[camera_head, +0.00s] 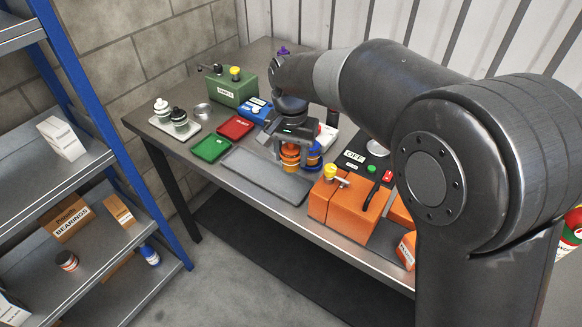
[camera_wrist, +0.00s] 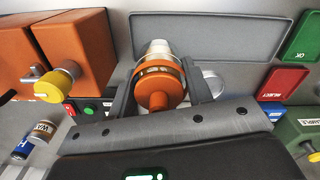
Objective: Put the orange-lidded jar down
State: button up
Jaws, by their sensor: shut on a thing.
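The orange-lidded jar (camera_wrist: 160,86) is between the two fingers of my gripper (camera_wrist: 160,72) in the wrist view, with its orange lid toward the camera. In the head view the jar (camera_head: 290,158) is upright below my gripper (camera_head: 287,142), at the back edge of the shallow grey tray (camera_head: 262,178). The tray (camera_wrist: 225,20) lies beyond the jar in the wrist view. I cannot tell whether the jar's base touches a surface.
A blue container (camera_head: 314,157) stands close beside the jar. Orange boxes (camera_head: 345,200) with a yellow-knobbed valve (camera_head: 331,172) are to the right. Green (camera_head: 211,149) and red (camera_head: 236,128) trays are left. The grey tray is empty.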

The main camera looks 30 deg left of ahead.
jog(key=shift+r, duration=1.65)
notch_tip(320, 180, up, 4)
jog(key=shift+r, duration=0.25)
jog(key=w+d+m, duration=0.6)
jog(key=w+d, duration=0.4)
jog(key=d, duration=0.5)
jog(key=w+d+m, duration=0.2)
jog(key=d+m, duration=0.4)
jog(key=d, duration=1)
jog(key=w+d+m, duration=0.2)
jog(key=d+m, duration=0.4)
jog(key=d, duration=1)
jog(key=f, duration=1.1)
jog(key=shift+s+d, duration=0.15)
jog(key=shift+d, duration=0.2)
jog(key=shift+f, duration=2.3)
jog(key=shift+f, duration=0.1)
